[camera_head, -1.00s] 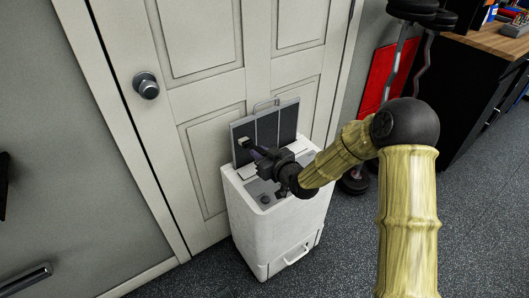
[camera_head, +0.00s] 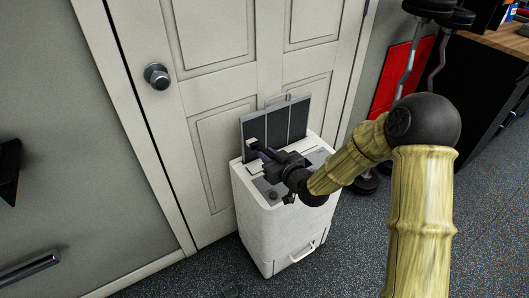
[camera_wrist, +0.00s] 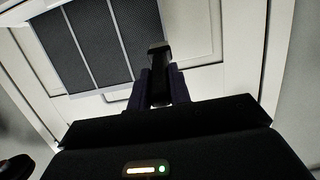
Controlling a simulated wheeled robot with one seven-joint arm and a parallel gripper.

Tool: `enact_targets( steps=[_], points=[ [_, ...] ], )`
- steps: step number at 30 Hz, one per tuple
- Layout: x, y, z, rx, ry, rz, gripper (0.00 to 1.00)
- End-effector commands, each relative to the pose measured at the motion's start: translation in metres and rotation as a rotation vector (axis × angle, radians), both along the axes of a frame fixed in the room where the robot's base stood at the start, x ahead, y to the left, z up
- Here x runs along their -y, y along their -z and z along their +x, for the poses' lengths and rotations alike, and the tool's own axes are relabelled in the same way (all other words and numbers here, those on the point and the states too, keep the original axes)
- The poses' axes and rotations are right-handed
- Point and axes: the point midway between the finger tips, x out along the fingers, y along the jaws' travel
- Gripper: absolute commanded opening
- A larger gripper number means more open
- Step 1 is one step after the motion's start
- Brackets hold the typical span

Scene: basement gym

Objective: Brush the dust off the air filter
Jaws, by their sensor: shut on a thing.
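The air filter (camera_head: 274,122) is a dark grey mesh panel with light dividing strips and a wire handle on top. It stands upright on a white appliance (camera_head: 275,225) in front of the door. It fills the upper left of the wrist view (camera_wrist: 88,45). My gripper (camera_head: 264,153) is shut on a brush with a dark handle and a pale head (camera_head: 252,143). The brush head is in front of the lower left part of the filter; I cannot tell whether it touches. In the wrist view the brush (camera_wrist: 158,60) rises between the fingers. No dust is discernible.
A white panelled door (camera_head: 220,60) with a metal knob (camera_head: 156,76) stands behind. A weight rack with bars (camera_head: 415,65) and a dark cabinet with a wooden top (camera_head: 500,45) are at right. Speckled floor (camera_head: 350,240) is clear in front.

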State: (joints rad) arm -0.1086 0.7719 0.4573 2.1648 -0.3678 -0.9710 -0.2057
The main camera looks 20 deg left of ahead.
Motion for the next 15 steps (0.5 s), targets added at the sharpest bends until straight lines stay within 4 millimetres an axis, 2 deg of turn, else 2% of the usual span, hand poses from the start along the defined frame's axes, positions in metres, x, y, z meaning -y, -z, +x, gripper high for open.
enact_targets(
  steps=[15],
  points=[
    [0.032, 0.000, -0.027, 0.000, 0.001, 0.000, 0.00]
  ],
)
